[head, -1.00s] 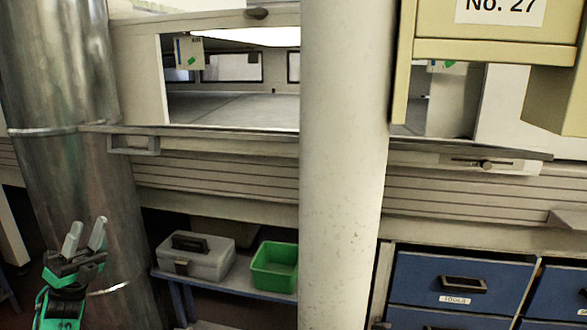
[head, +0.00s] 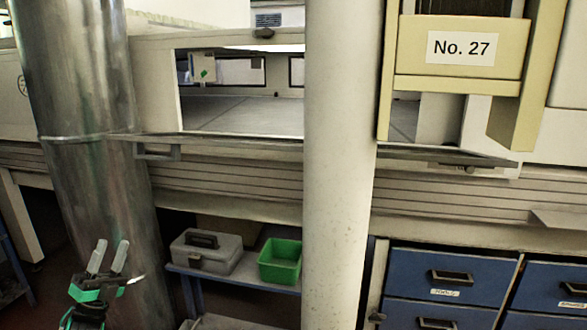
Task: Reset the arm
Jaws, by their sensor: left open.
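My left gripper (head: 108,257) is at the lower left of the head view. Its two grey fingers point up and stand apart, with nothing between them. It is in front of the shiny metal duct (head: 85,130) in the picture; I cannot tell the gap between them. My right gripper is not in view.
A pale pillar (head: 340,170) stands mid-view before the tunnel opening (head: 240,115). A yellow box marked No. 27 (head: 455,85) is at upper right. A grey case (head: 207,255) and green bin (head: 281,265) sit on a low shelf. Blue drawers (head: 440,310) are at lower right.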

